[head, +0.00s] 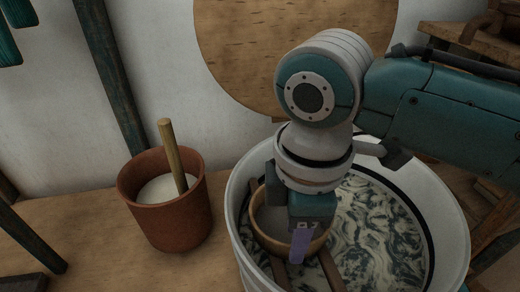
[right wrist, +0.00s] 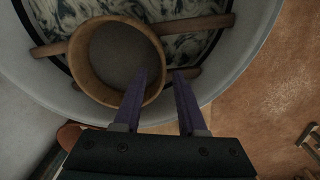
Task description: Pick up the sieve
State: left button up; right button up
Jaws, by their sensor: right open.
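The sieve (head: 268,222), a round wooden hoop with a grey mesh, rests on wooden sticks across the white tub (head: 238,232). It also shows in the right wrist view (right wrist: 108,52). My right gripper (head: 300,246) is open, pointing down over the sieve's near right side. In the right wrist view its two purple fingers (right wrist: 160,76) appear on either side of the sieve's rim, one over the inside and one outside. I cannot tell whether they touch it. In the head view the gripper hides part of the sieve. My left gripper is out of view.
The tub holds dark liquid with pale swirling foam (head: 375,235). A terracotta pot (head: 168,222) with a wooden stick (head: 172,152) and pale contents stands left of it. A large round wooden board (head: 235,45) is behind.

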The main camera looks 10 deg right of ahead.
notch_tip(320, 180, down, 3)
jog(key=shift+r+b, duration=0.1)
jog(key=shift+b, duration=0.25)
grip_shut()
dwell(1.2)
